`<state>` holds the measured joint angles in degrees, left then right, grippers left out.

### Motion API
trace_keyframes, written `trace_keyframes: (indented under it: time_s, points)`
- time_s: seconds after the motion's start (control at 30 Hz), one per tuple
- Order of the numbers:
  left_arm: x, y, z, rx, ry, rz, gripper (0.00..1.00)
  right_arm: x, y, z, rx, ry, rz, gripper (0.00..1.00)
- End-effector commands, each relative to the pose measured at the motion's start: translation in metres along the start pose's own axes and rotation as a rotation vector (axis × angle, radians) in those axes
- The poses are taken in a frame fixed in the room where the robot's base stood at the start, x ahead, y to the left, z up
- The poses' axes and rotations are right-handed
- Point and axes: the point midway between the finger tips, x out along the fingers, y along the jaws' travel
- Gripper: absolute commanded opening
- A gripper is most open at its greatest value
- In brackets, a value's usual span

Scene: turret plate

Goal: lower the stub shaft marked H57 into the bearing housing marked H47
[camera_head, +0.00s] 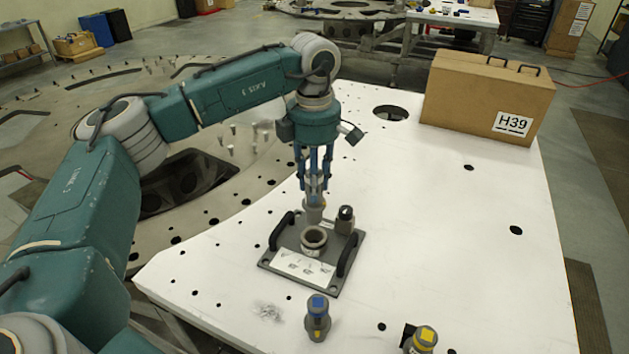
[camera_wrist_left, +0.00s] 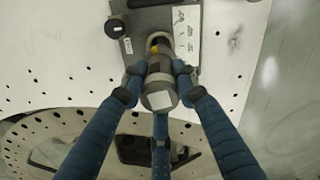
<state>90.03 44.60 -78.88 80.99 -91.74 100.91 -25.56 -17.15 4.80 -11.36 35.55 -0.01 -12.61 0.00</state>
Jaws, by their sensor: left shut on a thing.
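My left gripper (camera_head: 315,188) points down and is shut on a grey stub shaft (camera_head: 313,213). In the left wrist view the shaft (camera_wrist_left: 160,92) sits between the blue fingers, with a pale square on its near end. The bearing housing (camera_head: 314,238) is a round grey collar with an open bore, on a dark plate with two black handles. The shaft hangs just behind and above it in the head view. The wrist view shows the dark bore (camera_wrist_left: 158,40) partly covered by the shaft. I cannot read H57 or H47. My right gripper is not in view.
A black-topped cylinder (camera_head: 345,218) stands on the plate's back right corner. A cardboard box marked H39 (camera_head: 487,97) stands at the back right. The white table (camera_head: 455,230) is clear on the right.

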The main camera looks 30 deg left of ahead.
Motion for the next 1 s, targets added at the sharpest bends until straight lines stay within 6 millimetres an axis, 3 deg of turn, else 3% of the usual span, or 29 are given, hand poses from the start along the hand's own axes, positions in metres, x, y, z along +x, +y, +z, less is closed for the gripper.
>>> trace_keyframes:
  time_s: [1.0]
  points:
    - [0.048,0.0,0.0,-0.002,-0.002,0.002,0.0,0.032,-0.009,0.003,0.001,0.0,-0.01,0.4]
